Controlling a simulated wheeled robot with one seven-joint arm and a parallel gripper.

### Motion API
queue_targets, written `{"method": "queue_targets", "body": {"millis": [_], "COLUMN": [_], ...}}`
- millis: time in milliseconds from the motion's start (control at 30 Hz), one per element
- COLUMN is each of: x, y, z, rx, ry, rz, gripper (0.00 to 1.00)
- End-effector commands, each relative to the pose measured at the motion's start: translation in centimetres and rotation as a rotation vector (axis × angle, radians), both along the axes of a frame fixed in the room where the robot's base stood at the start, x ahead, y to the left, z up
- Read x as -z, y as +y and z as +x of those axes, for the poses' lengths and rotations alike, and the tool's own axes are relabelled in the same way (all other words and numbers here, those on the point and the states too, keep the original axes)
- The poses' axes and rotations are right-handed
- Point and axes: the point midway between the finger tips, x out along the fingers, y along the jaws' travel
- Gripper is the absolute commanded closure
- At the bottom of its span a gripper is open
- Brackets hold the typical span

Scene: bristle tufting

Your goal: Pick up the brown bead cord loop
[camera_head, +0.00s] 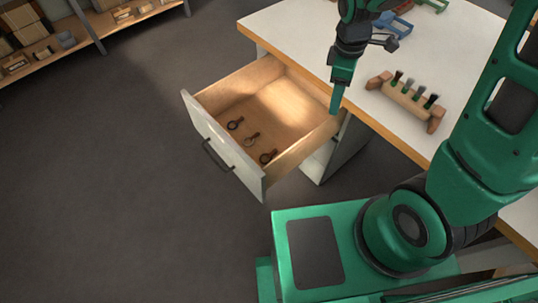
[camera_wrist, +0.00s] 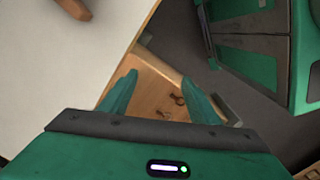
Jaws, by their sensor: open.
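Three small cord loops lie apart in a row on the floor of the open drawer (camera_head: 283,112): a dark one at the back left (camera_head: 235,124), a paler brownish one in the middle (camera_head: 251,139) and a dark brown one at the front right (camera_head: 268,157). They are too small to tell surely which is the brown bead cord loop. My gripper (camera_head: 336,106) is above the drawer's right side, near the table edge, apart from the loops. In the wrist view its fingers (camera_wrist: 160,98) are spread and empty, with small loops (camera_wrist: 179,99) visible between them.
The drawer's front panel (camera_head: 215,148) and side walls stand around the loops. A white table (camera_head: 290,27) with a wooden edge is beside the drawer. On it stands a wooden rack (camera_head: 407,100) with several bristle tufts. A shelf (camera_head: 75,42) is at the upper left.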

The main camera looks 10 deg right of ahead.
Motion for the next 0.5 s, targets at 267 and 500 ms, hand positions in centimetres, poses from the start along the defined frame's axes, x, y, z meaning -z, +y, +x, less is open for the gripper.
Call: {"method": "queue_targets", "body": {"millis": [267,500], "x": [9.1,14.4], "y": [12.1,18.6], "z": [1.9,0.6], "rx": [-0.666,-1.020], "ry": [0.036,0.047], "rz": [0.020,0.043], "gripper": [0.44,0.44]}}
